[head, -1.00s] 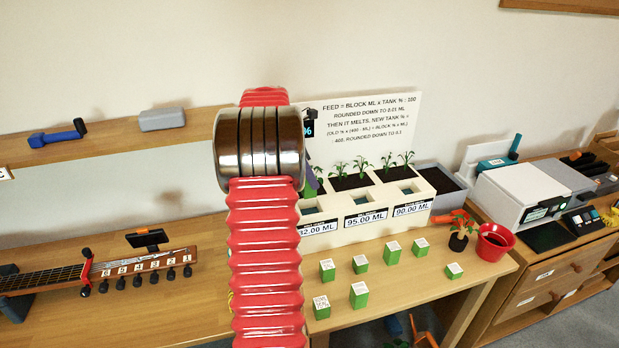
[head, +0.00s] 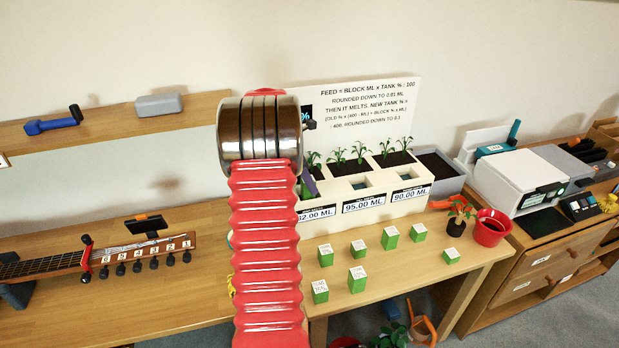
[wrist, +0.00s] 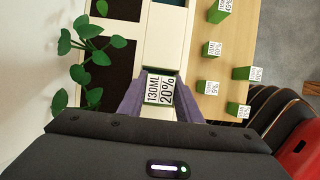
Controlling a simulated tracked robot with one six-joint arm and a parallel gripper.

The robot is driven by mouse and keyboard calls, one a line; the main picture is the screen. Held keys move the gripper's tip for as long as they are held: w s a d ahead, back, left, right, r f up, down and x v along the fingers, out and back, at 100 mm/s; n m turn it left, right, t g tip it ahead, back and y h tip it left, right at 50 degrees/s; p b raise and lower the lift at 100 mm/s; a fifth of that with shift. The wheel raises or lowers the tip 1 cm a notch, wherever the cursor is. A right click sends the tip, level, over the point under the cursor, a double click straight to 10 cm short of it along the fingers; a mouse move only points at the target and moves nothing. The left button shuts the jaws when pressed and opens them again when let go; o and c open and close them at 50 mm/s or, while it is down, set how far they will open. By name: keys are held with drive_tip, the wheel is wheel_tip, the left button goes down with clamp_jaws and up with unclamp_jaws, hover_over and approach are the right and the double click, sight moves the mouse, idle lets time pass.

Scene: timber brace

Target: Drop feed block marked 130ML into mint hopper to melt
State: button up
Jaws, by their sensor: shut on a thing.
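My gripper (wrist: 160,98) is shut on a white-topped block (wrist: 160,88) marked 130ML 20% in the wrist view. The block sits between its two purple-grey fingers, over the white planter (wrist: 181,45). The planter (head: 433,184) has labels reading 95.00 ML, 90.00 ML and a partly hidden one at left. The plant names are too small to read.
Several green blocks (head: 357,279) with white tops stand on the table in front of the planter. A sign (head: 362,110) with feed rules stands behind it. Seedlings (head: 360,152) rise from its back row.

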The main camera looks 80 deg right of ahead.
drive_tip(key=shift+f, duration=0.25)
drive_tip(key=o, duration=1.2)
drive_tip(key=shift+r, duration=0.1)
drive_tip(key=v, duration=1.3)
drive_tip(key=shift+w+a+r, duration=0.2)
